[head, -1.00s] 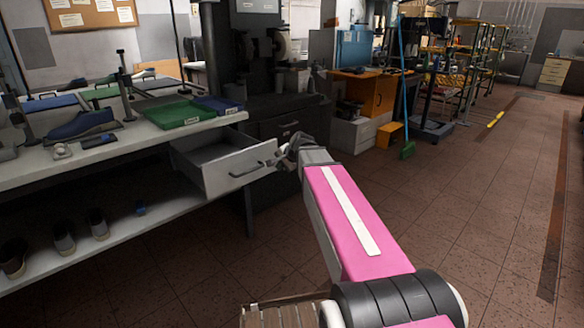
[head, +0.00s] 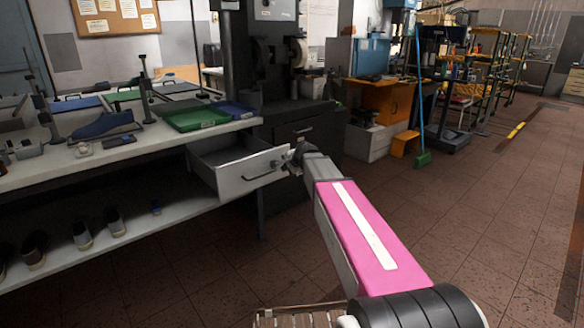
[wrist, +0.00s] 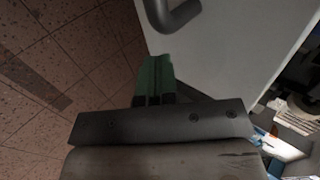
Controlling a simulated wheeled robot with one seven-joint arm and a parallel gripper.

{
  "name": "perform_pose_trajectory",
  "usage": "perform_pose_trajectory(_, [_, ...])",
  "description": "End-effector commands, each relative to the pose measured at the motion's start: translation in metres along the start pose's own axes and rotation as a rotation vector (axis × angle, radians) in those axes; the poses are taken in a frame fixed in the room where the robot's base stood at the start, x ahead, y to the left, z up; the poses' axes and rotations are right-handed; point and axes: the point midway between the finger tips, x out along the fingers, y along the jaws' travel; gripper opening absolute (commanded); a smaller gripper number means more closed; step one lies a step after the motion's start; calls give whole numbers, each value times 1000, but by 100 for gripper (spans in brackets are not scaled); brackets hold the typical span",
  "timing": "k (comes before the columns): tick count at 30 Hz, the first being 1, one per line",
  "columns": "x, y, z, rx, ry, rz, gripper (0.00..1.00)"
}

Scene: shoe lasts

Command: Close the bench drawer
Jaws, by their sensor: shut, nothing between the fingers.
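The bench drawer (head: 235,171) is a grey box pulled out from under the bench top, open and empty inside as far as I can see. Its dark bar handle (head: 264,175) is on the front panel, and its curved end shows at the top of the wrist view (wrist: 172,14). My gripper (head: 297,158) is at the right end of the drawer front. In the wrist view its green fingertips (wrist: 155,75) are together and empty, over the pale drawer front (wrist: 225,45), below the handle end. I cannot tell whether they touch the panel.
The bench (head: 150,150) carries a green tray (head: 196,117), a blue tray (head: 234,109) and a blue shoe last (head: 103,126). Several shoes stand on the lower shelf (head: 150,222). A dark cabinet (head: 300,131) stands behind the drawer.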

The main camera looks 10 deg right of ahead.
Motion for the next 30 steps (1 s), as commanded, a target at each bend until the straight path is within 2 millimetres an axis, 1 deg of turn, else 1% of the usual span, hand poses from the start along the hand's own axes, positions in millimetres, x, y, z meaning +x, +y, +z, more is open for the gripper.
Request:
perform_pose_trajectory(1, [7, -7, -1, -1, -1, 0, 0])
perform_pose_trajectory(6, [17, -16, -1, 0, 0, 1, 0])
perform_pose_trajectory(23, [20, -20, 0, 0, 0, 1, 0])
perform_pose_trajectory(26, [25, -24, 0, -1, 0, 1, 0])
perform_pose_trajectory(30, [36, -34, -1, -1, -1, 0, 0])
